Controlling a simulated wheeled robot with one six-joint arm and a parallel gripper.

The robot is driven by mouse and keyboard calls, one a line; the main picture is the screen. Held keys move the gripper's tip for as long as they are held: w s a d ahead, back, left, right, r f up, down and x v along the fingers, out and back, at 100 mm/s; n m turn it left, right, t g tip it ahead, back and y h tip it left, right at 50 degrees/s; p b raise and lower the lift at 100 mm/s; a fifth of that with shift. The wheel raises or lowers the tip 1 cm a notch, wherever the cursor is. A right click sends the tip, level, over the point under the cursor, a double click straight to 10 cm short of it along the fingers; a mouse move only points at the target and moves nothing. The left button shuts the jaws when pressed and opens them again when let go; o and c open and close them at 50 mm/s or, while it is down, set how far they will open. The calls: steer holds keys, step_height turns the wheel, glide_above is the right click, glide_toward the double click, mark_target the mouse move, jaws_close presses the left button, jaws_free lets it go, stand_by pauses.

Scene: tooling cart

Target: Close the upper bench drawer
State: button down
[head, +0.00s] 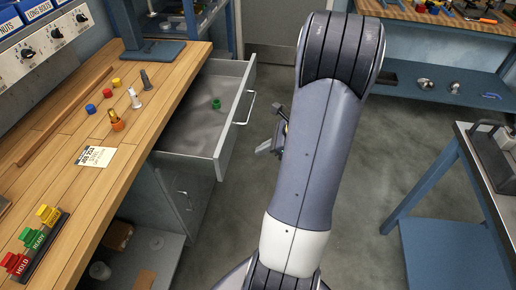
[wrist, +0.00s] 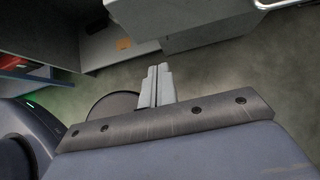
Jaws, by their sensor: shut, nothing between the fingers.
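The upper bench drawer (head: 224,147) is pulled out to the right from under the wooden bench in the head view. It is grey, with a bar handle (head: 250,107) on its front and a small green part (head: 216,104) inside. My gripper (head: 265,146) is low, just right of the drawer front and apart from it, partly hidden behind my arm. In the wrist view my gripper (wrist: 158,70) has its two pale fingers together with nothing between them. A grey drawer-like edge and a bar handle show at the top right there.
The wooden bench (head: 60,122) holds small coloured parts, a paper card (head: 96,157) and a button strip (head: 36,246). A lower cupboard (head: 183,190) is below the drawer. A blue-framed cart (head: 450,250) stands at right. Grey floor is clear between.

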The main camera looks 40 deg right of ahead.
mark_target(225, 161)
steer(key=shift+w+a+f, duration=0.9)
steer(key=shift+w+a, duration=0.15)
steer(key=shift+w, duration=0.15)
steer(key=shift+w+a+f, duration=0.9)
steer(key=shift+w+a, duration=0.1)
steer(key=shift+w, duration=0.2)
steer(key=shift+w+a+f, duration=0.9)
steer(key=shift+w+a, duration=0.15)
steer(key=shift+w, duration=0.15)
steer(key=w+a, duration=0.5)
steer(key=w, duration=0.1)
steer(key=w+a, duration=0.5)
steer(key=w, duration=0.1)
steer(key=w+a, duration=0.5)
steer(key=shift+w+a, duration=0.15)
steer(key=shift+w, duration=0.25)
steer(key=shift+w+a+r, duration=0.15)
steer(key=shift+w, duration=0.15)
